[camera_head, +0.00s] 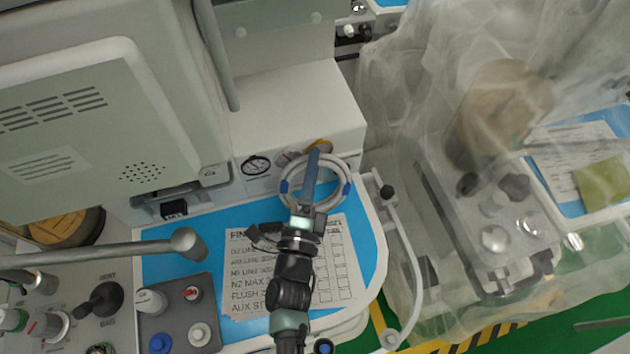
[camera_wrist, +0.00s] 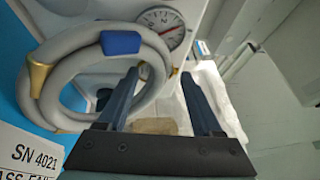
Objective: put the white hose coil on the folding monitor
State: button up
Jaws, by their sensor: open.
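The white hose coil (camera_head: 347,172) has blue bands and brass-coloured fittings. It leans upright or tilted against the cart front, above the blue worktop; in the wrist view the coil (camera_wrist: 50,62) fills the left side. My gripper (camera_head: 312,160) is at the coil, open and empty. In the wrist view my gripper (camera_wrist: 163,75) has its left finger over the coil's opening and part of the hose wall showing between the fingers; whether it touches cannot be told. The grey-white panel with vents, apparently the folding monitor (camera_head: 75,125), stands at the upper left.
A printed checklist (camera_head: 335,265) lies on the blue worktop (camera_head: 205,228) under my arm. Gauges (camera_head: 256,165) sit behind the coil. A grey pole (camera_head: 130,250) crosses at left, near a knob box (camera_head: 180,315). A rail (camera_head: 405,255) edges the right; a plastic-draped cart (camera_head: 400,100) stands beyond.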

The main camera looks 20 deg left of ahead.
grip_shut()
dwell(1.4)
